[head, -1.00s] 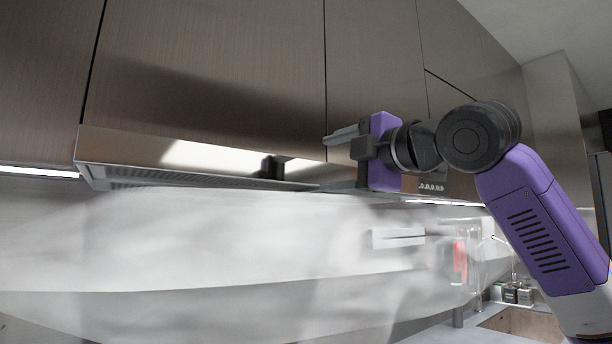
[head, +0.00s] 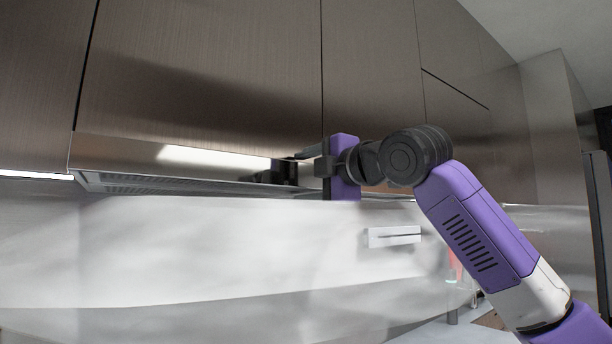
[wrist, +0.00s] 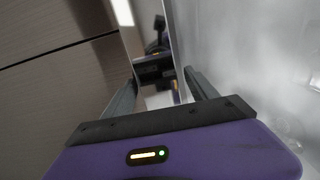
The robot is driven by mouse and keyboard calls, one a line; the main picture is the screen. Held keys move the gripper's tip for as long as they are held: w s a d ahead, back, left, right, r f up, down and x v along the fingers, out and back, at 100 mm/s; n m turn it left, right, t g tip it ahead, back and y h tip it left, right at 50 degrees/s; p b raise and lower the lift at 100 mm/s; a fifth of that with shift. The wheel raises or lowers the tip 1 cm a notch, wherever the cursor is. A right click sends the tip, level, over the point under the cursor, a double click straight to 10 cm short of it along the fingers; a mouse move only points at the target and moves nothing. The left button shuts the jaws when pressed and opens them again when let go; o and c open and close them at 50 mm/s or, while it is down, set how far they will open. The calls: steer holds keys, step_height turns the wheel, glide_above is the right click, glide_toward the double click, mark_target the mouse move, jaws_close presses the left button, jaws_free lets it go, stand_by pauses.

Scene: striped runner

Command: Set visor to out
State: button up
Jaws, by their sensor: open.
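The visor (head: 120,155) is the long shiny metal front strip of the range hood, below the upper cabinets in the head view. It mirrors a bright light and my dark gripper. My gripper (head: 300,174) is at the right part of the strip, with its fingers pointing left toward it. Its fingers are open, one near the strip's upper edge and one lower. In the wrist view, the visor (wrist: 133,42) runs between the two spread fingers (wrist: 163,80), with the gripper's reflection ahead. I cannot tell whether either finger touches it.
Brown cabinet doors (head: 210,70) rise directly above the visor. A pale, glossy wall (head: 200,250) lies below the hood, with a small white plate (head: 394,236) on it. A counter is partly visible at lower right, behind my arm.

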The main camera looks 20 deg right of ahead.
jaws_close()
steer(key=b+v, duration=0.2)
steer(key=v, duration=1.3)
steer(key=shift+s, duration=0.15)
steer(key=shift+d, duration=0.1)
jaws_free()
steer(key=shift+s, duration=0.1)
steer(key=b+v, duration=0.1)
steer(key=v, duration=0.7)
